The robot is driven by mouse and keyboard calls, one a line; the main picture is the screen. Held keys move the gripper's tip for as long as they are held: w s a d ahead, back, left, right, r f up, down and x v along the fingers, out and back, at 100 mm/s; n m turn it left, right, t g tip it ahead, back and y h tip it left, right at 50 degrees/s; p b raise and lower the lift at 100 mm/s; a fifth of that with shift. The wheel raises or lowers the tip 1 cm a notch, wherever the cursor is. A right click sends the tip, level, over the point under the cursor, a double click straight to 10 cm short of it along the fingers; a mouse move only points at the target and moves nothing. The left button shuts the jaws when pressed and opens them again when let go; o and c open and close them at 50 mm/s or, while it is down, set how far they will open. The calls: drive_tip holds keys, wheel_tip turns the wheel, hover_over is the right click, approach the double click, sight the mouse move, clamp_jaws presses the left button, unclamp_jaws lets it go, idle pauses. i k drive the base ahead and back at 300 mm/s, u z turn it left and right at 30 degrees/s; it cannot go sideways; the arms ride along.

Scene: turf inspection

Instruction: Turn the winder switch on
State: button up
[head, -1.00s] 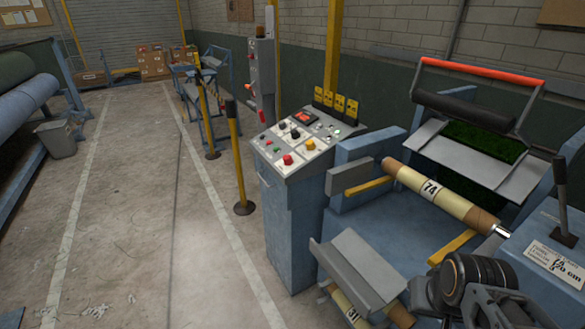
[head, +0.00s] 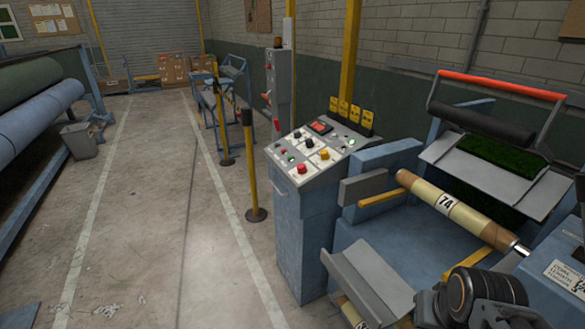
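The winder's control console (head: 303,232) is a blue cabinet with a sloped pale panel on top, left of the winding machine. The panel carries a red button (head: 302,168), a yellow button (head: 324,154), black knobs (head: 309,143), small lamps and a dark display with red (head: 319,127). Which control is the winder switch is too small to tell, and labels are unreadable. Part of my arm, a dark round joint with an orange ring, shows at the bottom right, in front of the machine. My gripper's fingers are not in view.
The machine holds a roll marked 74 (head: 450,207) beside the console, with a grey tilted tray (head: 365,280) below. A yellow post (head: 250,180) stands left of the console. Grey floor (head: 150,220) is open to the left; a bin (head: 80,140) stands farther off.

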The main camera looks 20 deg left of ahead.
sight(302, 169)
drive_tip(key=u, duration=1.6)
drive_tip(key=i, duration=3.9)
drive_tip(key=z, duration=3.5)
